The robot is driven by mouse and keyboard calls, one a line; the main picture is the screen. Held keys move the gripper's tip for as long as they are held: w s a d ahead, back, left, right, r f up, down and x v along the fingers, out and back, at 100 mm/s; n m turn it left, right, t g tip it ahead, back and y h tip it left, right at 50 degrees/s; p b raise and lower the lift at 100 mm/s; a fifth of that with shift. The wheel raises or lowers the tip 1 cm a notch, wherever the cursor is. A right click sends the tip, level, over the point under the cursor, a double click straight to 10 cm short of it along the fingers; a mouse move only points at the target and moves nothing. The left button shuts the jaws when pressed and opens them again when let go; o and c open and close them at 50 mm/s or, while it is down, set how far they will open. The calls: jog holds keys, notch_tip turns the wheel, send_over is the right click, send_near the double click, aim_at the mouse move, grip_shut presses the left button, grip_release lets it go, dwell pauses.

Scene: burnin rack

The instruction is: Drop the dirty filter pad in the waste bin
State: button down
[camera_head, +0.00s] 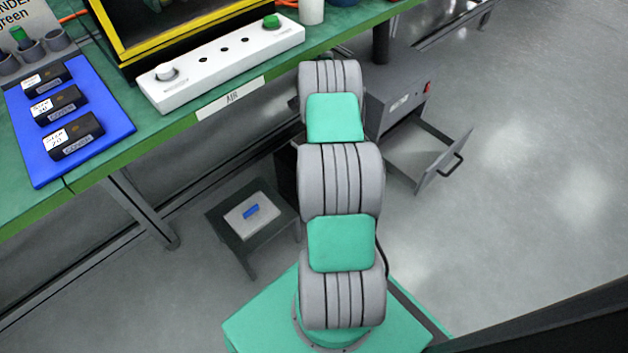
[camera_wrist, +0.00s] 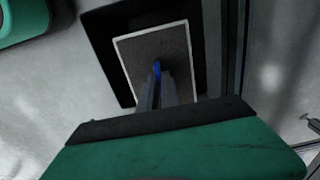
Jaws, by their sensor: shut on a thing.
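The dirty filter pad (camera_wrist: 135,45) is a dark grey-brown square with a pale rim in the wrist view. My gripper (camera_wrist: 157,78) is shut on its blue grip, of which a small part (camera_wrist: 157,67) shows between the fingers. A black square-edged thing (camera_wrist: 98,30), which may be the waste bin, lies behind the pad and shows around its sides. The pad hides its middle, and I cannot tell the gap between them. In the head view my arm hides the gripper and the held pad. A black box-like thing (camera_head: 286,172) partly shows beside my arm.
A low dark stool (camera_head: 238,250) bears a pale pad with a blue grip (camera_head: 251,211). The green bench (camera_head: 165,135) holds a blue tray (camera_head: 30,145) and a white panel (camera_head: 220,65). A grey cabinet has an open drawer (camera_head: 425,160). Floor at right is clear.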

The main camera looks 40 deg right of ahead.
notch_tip(320, 180, down, 4)
jog(key=shift+a+f+b, duration=0.1)
jog(key=shift+b, duration=0.85)
jog(key=c, duration=1.5)
grip_release()
jog(key=shift+s, duration=0.1)
